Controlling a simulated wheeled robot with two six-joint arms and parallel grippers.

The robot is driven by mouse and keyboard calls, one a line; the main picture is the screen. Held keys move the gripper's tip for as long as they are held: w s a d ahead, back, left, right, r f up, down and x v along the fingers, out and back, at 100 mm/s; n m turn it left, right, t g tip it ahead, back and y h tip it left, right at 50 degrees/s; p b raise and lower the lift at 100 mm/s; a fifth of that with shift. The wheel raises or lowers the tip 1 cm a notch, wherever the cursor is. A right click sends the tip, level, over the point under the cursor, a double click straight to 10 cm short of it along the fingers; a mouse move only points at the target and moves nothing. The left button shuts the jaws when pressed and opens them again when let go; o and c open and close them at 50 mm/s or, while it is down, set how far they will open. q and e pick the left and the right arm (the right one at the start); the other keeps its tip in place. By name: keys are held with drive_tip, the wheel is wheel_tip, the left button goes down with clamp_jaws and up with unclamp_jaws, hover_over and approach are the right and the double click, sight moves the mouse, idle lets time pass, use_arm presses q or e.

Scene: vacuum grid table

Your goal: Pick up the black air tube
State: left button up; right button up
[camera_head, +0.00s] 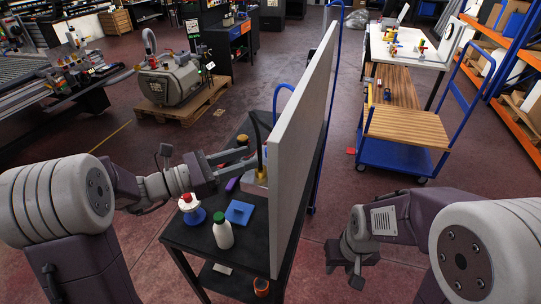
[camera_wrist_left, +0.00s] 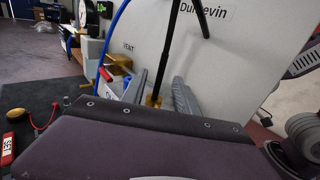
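The black air tube (camera_head: 257,132) stands up from a brass fitting beside the white upright panel, on the black table. In the left wrist view the tube (camera_wrist_left: 164,62) runs up from its brass fitting, in front of the panel. My left gripper (camera_head: 250,156) reaches in from the left at the tube's lower end. Its two fingers (camera_wrist_left: 160,80) are apart, with the tube seen between them; I cannot tell whether either touches it. My right gripper (camera_head: 357,272) hangs low, right of the table, away from the tube; its finger opening is unclear.
The white panel (camera_head: 301,135) stands along the table's right side. On the black table (camera_head: 193,235) are a white bottle (camera_head: 222,232), a blue block (camera_head: 239,212) and a red-topped item (camera_head: 190,208). A blue cart (camera_head: 395,157) stands at the back right.

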use_arm(q)
drive_tip(key=shift+w+d+p, duration=0.2)
drive_tip(key=shift+p, duration=0.1)
drive_tip(key=shift+w+d, duration=0.15)
drive_tip(key=shift+d, duration=0.1)
drive_tip(key=shift+w+d, duration=0.15)
drive_tip(key=shift+d, duration=0.2)
drive_tip(key=x, duration=0.1)
drive_tip(key=p+x, duration=0.1)
drive_tip(key=x, duration=0.2)
drive_tip(key=shift+w+d+f, duration=0.1)
drive_tip(key=shift+d+f, duration=0.2)
drive_tip(key=shift+d, duration=0.1)
drive_tip(key=shift+w+d, duration=0.2)
drive_tip(key=shift+d, duration=0.1)
drive_tip(key=shift+d+f, duration=0.1)
drive_tip(key=shift+d, duration=0.05)
use_arm(e)
drive_tip(key=shift+s+a+r, duration=0.1)
drive_tip(key=shift+a+r, duration=0.2)
drive_tip(key=shift+r, duration=0.3)
drive_tip(key=shift+s+a+r, duration=0.1)
drive_tip(key=shift+a+r, duration=0.15)
drive_tip(key=shift+r, duration=0.35)
use_arm(q)
clamp_jaws()
